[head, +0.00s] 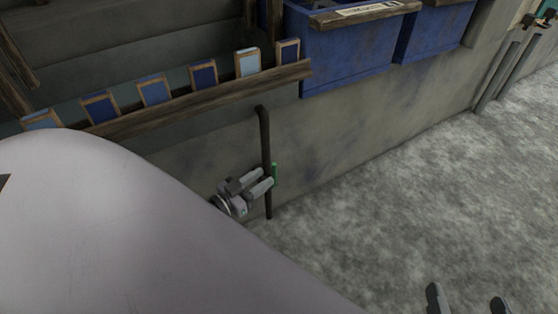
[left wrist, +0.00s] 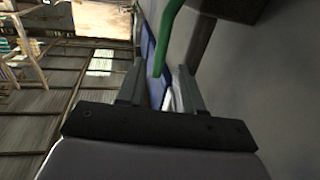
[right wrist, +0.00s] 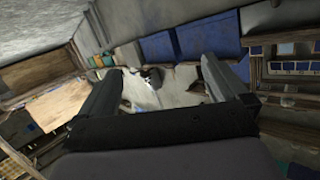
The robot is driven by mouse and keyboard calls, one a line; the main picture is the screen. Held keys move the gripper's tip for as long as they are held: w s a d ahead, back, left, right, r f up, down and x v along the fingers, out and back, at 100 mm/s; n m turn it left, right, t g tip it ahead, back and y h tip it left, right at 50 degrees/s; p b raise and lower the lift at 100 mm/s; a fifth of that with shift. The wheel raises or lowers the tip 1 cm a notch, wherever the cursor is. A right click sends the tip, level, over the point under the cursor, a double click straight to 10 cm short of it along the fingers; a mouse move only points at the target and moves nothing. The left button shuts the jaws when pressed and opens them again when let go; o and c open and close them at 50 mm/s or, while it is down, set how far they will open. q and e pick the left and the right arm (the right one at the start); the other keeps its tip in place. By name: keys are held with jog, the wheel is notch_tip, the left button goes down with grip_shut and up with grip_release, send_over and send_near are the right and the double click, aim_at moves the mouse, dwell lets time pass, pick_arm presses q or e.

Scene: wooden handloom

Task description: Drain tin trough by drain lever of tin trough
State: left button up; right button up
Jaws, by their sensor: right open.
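In the left wrist view the green lever (left wrist: 171,35) reaches down between the fingertips (left wrist: 160,65), with space seeming to show on both sides; contact cannot be told. My right gripper (head: 468,300) is open and empty at the bottom right, away from the lever. It also shows in the right wrist view (right wrist: 155,70).
A wooden rail (head: 210,100) with several small framed blue cards runs above the pipe. Blue bins (head: 345,55) hang at the upper middle. My left arm covers the lower left of the head view. The grey floor (head: 410,190) at the right is clear.

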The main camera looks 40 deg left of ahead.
aim_at(274, 171)
pick_arm(q)
jog(key=shift+w+d+b, duration=0.2)
jog(key=shift+w+b, duration=0.1)
jog(key=shift+w, duration=0.6)
jog(key=shift+w+d+b, duration=0.15)
jog(key=shift+w+b, duration=0.15)
jog(key=shift+w, duration=0.55)
jog(key=shift+w+d+b, duration=0.2)
jog(key=shift+w+b, duration=0.1)
jog(key=shift+w, duration=0.6)
grip_shut()
pick_arm(e)
jog(key=shift+s+d+r+n+t, duration=0.15)
jog(key=shift+s+d+n+t, duration=0.1)
jog(key=shift+d+n+t, duration=0.25)
